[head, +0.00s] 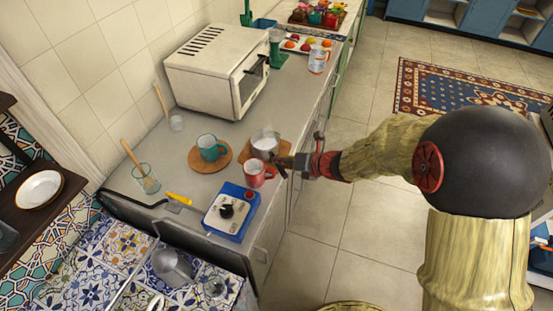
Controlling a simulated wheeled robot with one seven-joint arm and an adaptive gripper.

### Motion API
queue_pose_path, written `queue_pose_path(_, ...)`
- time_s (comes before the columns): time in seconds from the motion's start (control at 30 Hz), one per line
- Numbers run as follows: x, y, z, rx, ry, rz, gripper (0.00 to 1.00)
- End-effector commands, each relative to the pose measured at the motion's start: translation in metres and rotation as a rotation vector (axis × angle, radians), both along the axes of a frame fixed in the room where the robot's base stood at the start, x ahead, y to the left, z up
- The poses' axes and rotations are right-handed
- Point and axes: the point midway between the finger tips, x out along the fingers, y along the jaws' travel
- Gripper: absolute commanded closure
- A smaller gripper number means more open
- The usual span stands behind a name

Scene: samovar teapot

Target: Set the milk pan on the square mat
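A small silvery pan with pale contents (265,141), which looks like the milk pan, stands upright on the counter over the square wooden mat (287,152). From this angle it appears to rest on the mat, towards its left side. My gripper (284,164) is at the mat's front right edge, just right of the red mug (256,175). The fingers are small and dark here. I cannot tell whether they are open or shut, or whether they touch the pan's handle, which is not clearly visible.
A teal mug (209,148) stands on a round wooden mat (222,164) to the left. A white oven (215,75) stands behind. A metal pot (172,267) sits on the tiled surface at lower left.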

Motion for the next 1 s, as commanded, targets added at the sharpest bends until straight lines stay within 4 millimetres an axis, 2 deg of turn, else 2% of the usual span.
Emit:
queue_pose_path(0.03,-0.005,-0.008,0.012,0.001,-0.002,-0.005,0.68)
queue_pose_path(0.3,-0.033,-0.038,0.042,0.000,-0.002,-0.002,0.68)
queue_pose_path(0.5,-0.043,-0.049,0.052,0.000,-0.001,-0.002,0.68)
queue_pose_path(0.73,-0.046,-0.050,0.055,-0.009,-0.011,0.013,0.68)
queue_pose_path(0.87,-0.059,-0.043,0.078,-0.100,-0.115,0.161,0.68)
queue_pose_path(0.97,-0.085,-0.035,0.110,-0.262,-0.284,0.403,0.68)
queue_pose_path(1.0,-0.099,-0.034,0.123,-0.343,-0.365,0.522,0.68)
